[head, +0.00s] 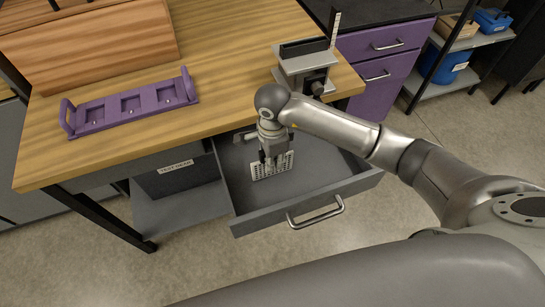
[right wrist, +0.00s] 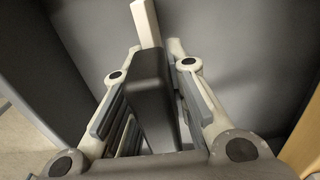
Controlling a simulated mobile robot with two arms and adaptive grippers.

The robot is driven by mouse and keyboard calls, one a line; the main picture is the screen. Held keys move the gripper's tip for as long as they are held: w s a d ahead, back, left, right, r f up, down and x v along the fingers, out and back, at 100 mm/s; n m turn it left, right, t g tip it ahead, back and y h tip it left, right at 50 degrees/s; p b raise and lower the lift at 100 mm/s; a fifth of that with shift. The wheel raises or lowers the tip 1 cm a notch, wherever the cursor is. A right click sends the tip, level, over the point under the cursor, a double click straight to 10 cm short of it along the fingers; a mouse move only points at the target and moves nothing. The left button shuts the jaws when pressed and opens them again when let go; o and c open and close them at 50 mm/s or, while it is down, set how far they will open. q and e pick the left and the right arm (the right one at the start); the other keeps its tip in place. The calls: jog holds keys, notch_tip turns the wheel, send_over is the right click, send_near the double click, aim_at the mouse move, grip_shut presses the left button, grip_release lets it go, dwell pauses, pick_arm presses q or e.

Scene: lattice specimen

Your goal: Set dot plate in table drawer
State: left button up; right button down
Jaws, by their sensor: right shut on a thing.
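The dot plate (head: 285,164) is a pale plate with rows of dark dots. In the head view it stands roughly upright inside the open table drawer (head: 317,194). My right gripper (head: 271,158) reaches down into the drawer from above and is shut on the plate's upper part. In the right wrist view, a dark block (right wrist: 150,88) lies between the fingers of the gripper (right wrist: 153,60); I cannot tell how it joins the plate. Whether the plate's lower edge touches the drawer floor is unclear. My left gripper is not in view.
The wooden table (head: 225,70) holds a purple tray with recesses (head: 130,104), a slatted wooden box (head: 95,45) and a grey vise-like fixture (head: 305,68). Purple drawers (head: 385,40) and a shelf with blue containers (head: 445,65) stand behind.

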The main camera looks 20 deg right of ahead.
jog(key=shift+f+b, duration=0.2)
jog(key=shift+b, duration=0.1)
jog(key=c, duration=1.4)
grip_release()
jog(key=shift+r, duration=0.1)
jog(key=shift+r+p, duration=0.2)
jog(key=shift+p, duration=0.15)
jog(key=shift+r, duration=0.4)
notch_tip(320, 180, up, 11)
jog(key=shift+r+b, duration=0.1)
jog(key=shift+b, duration=1.15)
